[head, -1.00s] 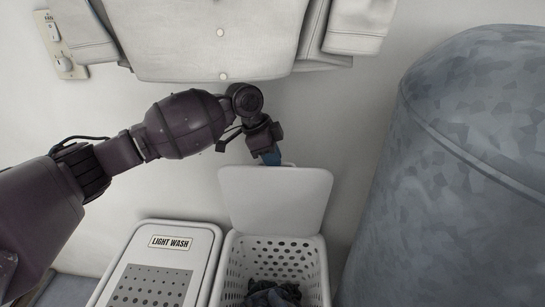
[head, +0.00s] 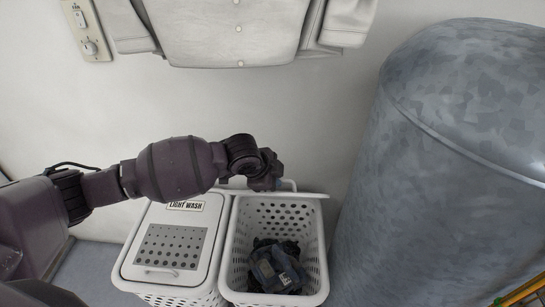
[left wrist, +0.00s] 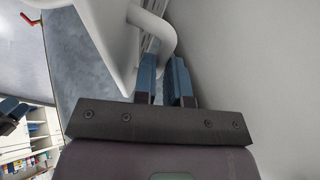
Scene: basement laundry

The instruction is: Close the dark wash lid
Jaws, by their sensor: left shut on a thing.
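The dark wash basket (head: 236,245) is a white perforated hamper, open, with dark clothes (head: 277,268) inside. Its white lid (head: 300,194) shows nearly edge-on at the back rim, so it stands out over the back of the opening rather than covering it. My left gripper (head: 276,179) is at the lid's far edge, shut on its handle (head: 290,184). In the left wrist view, the blue fingers (left wrist: 166,78) are around the curved white handle (left wrist: 158,32), with the lid (left wrist: 98,40) beside them. A dark blue-tipped part, seemingly my right gripper (left wrist: 12,116), shows at the left edge, its jaws unclear.
The closed light wash hamper (head: 172,245) stands directly left of the open one. A large grey metal tank (head: 440,170) stands close on the right. A white garment (head: 235,30) hangs on the wall above. Shelves (left wrist: 30,140) show in the left wrist view.

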